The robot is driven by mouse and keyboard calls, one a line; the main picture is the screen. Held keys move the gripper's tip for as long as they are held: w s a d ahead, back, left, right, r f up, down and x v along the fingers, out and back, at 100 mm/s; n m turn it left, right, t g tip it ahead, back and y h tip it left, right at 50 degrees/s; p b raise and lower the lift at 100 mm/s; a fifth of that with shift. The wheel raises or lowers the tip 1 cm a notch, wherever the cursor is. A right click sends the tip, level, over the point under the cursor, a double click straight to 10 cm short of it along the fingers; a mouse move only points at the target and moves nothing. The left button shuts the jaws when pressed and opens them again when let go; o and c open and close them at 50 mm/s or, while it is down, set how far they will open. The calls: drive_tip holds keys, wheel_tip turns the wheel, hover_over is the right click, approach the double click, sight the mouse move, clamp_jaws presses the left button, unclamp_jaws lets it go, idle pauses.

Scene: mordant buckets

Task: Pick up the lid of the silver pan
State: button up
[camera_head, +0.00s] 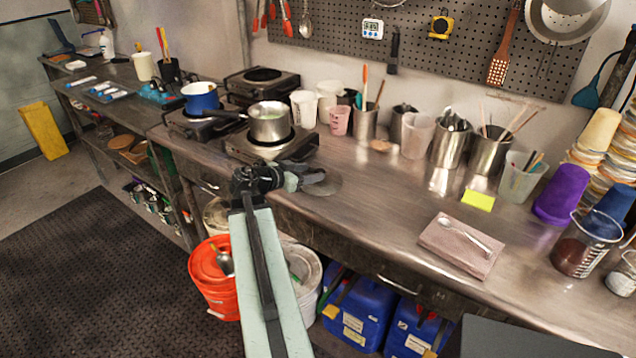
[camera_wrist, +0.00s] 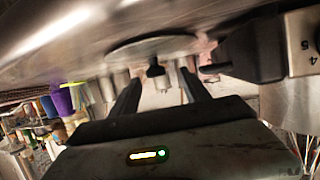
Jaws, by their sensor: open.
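The silver pan (camera_head: 269,128) sits without a lid on the front burner in the head view. Its lid (camera_head: 328,187) lies flat on the steel counter just right of that burner, partly hidden by my gripper (camera_head: 308,180). The wrist view is upside down; it shows the lid (camera_wrist: 152,45) as a grey disc with a black knob (camera_wrist: 155,69). My gripper (camera_wrist: 159,78) is open, and the knob appears between its two fingertips. I cannot tell whether the fingers are level with the knob or short of it.
The burner (camera_head: 272,147) stands close by on the left. Cups and utensil holders line the wall; a white cup (camera_head: 304,108) is behind the lid. A pink slab with a spoon (camera_head: 461,244) lies right. A blue pot (camera_head: 200,97) sits farther left.

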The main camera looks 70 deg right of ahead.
sight(326, 170)
drive_tip(key=b+x, duration=0.2)
drive_tip(key=x, duration=0.6)
drive_tip(key=shift+s+a+r, duration=0.1)
drive_tip(key=shift+s+a, duration=0.05)
drive_tip(key=shift+s, duration=0.05)
drive_tip(key=shift+a+r, duration=0.1)
clamp_jaws()
